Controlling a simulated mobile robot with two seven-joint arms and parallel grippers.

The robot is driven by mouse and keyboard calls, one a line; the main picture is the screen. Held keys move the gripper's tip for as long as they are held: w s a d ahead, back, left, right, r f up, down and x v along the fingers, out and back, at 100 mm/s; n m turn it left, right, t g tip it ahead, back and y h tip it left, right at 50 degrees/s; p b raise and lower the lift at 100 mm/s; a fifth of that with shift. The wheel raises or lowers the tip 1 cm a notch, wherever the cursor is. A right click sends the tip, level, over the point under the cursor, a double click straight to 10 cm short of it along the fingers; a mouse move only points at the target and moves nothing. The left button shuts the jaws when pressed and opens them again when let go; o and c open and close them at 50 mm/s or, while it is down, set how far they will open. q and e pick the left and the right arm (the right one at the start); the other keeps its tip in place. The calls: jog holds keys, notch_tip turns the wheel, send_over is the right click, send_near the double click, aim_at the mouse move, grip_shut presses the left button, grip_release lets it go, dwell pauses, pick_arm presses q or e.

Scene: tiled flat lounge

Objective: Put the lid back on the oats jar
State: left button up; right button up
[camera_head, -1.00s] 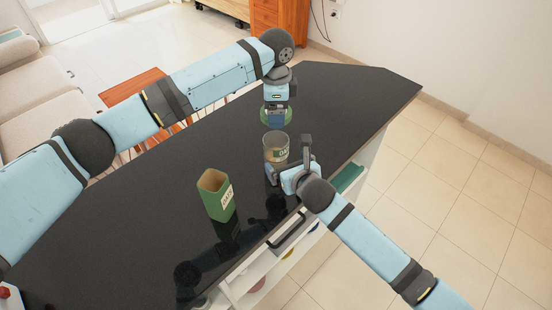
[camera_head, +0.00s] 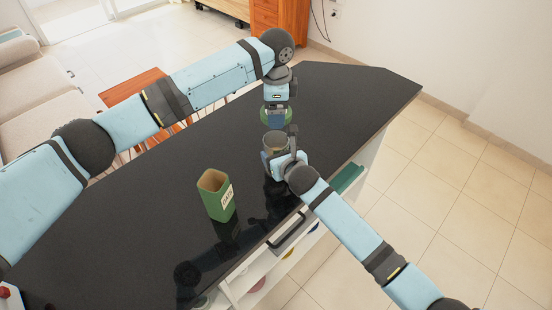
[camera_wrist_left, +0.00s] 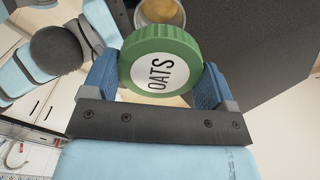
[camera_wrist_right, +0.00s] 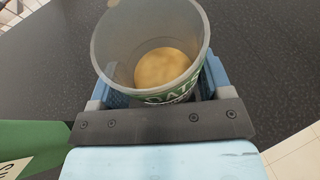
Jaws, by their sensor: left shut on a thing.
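The green ribbed lid (camera_head: 266,115) marked OATS is held between the two fingers of my left gripper (camera_head: 276,118), above and just behind the jar in the head view. Its white lettered top shows in the left wrist view (camera_wrist_left: 160,72). The oats jar (camera_head: 275,139) stands open on the black counter. Tan contents show at its bottom in the right wrist view (camera_wrist_right: 167,68). My right gripper (camera_head: 281,146) has its fingers on either side of the jar. I cannot tell whether they press on it.
An open green square canister (camera_head: 217,197) with a white label stands nearer on the black counter (camera_head: 130,215). The right end of the counter is clear. A drawer handle (camera_head: 287,232) and open shelves lie below its right edge.

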jog(key=c, duration=0.5)
pick_arm(q)
jog(key=shift+f, duration=2.5)
jog(key=shift+f, duration=0.1)
jog(key=shift+f, duration=0.8)
